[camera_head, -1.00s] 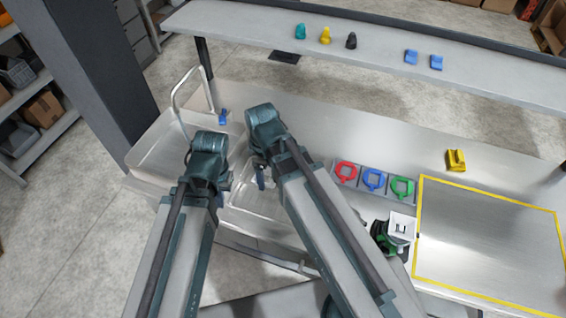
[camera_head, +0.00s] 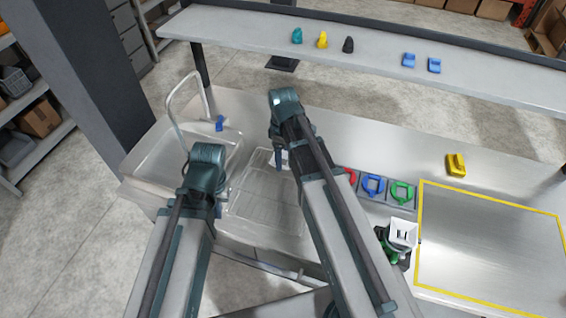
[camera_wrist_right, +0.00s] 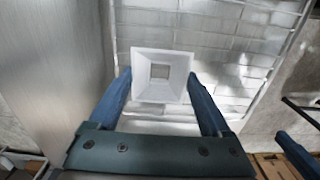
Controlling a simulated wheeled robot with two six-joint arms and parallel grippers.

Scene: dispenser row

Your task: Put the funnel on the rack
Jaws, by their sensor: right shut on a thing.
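The white square funnel (camera_wrist_right: 160,75) sits between the two blue fingers of my right gripper (camera_wrist_right: 163,90) in the right wrist view, its wide mouth facing the camera. My right gripper (camera_head: 281,158) is shut on it, over the far part of the rack, and little of the funnel shows in the head view. The wire rack (camera_head: 262,200) lies left of the steel counter; its grid (camera_wrist_right: 210,35) shows behind the funnel in the right wrist view. I cannot tell whether the funnel touches it.
A sink basin (camera_head: 150,185) with a tap (camera_head: 172,95) lies at the left. Red, blue (camera_head: 373,185) and green (camera_head: 402,192) ring holders stand right of my right arm. A green device with a white hopper (camera_head: 403,232) stands near a yellow-outlined area (camera_head: 480,245). A yellow block (camera_head: 456,165) lies behind.

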